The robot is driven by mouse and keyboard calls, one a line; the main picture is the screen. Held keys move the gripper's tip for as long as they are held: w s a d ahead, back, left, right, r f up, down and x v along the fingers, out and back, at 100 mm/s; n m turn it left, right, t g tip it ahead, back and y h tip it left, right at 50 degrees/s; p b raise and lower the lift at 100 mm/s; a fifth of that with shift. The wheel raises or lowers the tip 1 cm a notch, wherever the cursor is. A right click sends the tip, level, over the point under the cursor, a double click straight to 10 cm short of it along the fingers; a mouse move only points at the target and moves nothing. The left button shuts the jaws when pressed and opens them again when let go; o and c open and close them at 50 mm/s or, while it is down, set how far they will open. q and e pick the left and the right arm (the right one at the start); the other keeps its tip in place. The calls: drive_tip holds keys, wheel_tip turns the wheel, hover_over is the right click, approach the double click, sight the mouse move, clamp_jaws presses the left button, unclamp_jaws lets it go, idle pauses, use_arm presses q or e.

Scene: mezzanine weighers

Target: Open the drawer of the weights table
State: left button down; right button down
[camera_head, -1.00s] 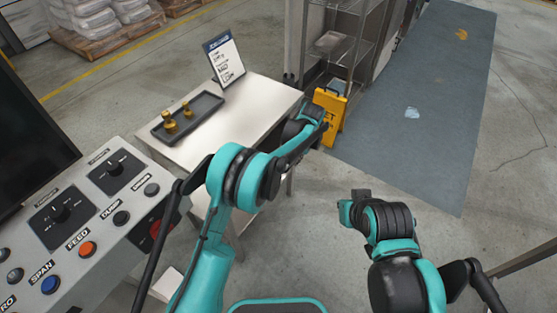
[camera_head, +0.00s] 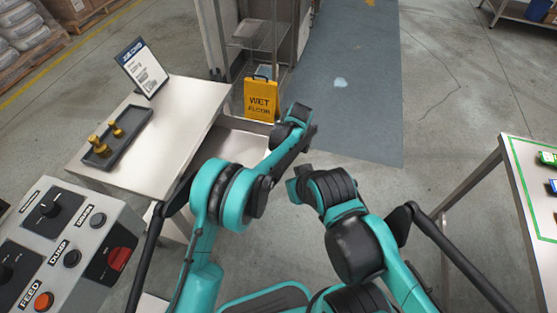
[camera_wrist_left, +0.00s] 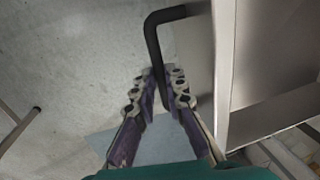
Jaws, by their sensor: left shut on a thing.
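The weights table (camera_head: 175,92) has a pale top, and its drawer (camera_head: 243,139) stands out from its right side, showing an open interior. In the left wrist view the drawer's front panel (camera_wrist_left: 224,60) runs down the picture, with a black bar handle (camera_wrist_left: 153,40) on it. My left gripper (camera_wrist_left: 163,80) is shut on the handle, with its fingers either side of the bar. In the head view my left gripper (camera_head: 301,117) is at the drawer's outer end, its fingers mostly hidden. My right gripper (camera_head: 299,183) is apart from the drawer; its fingers cannot be made out.
A black tray (camera_head: 128,147) with brass weights and a sign (camera_head: 143,67) stand on the table. A yellow wet-floor sign (camera_head: 259,100) stands behind the drawer. The control panel (camera_head: 72,245) is at left, a green-edged table (camera_head: 515,165) at right. Floor between is clear.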

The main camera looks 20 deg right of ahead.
use_arm(q)
drive_tip(key=c, duration=1.6)
unclamp_jaws()
drive_tip(key=shift+o, duration=0.2)
wheel_tip(320, 180, up, 12)
drive_tip(key=s+d, duration=0.1)
drive_tip(key=d, duration=0.1)
drive_tip(key=shift+s, duration=0.2)
drive_tip(key=shift+a+f, duration=0.1)
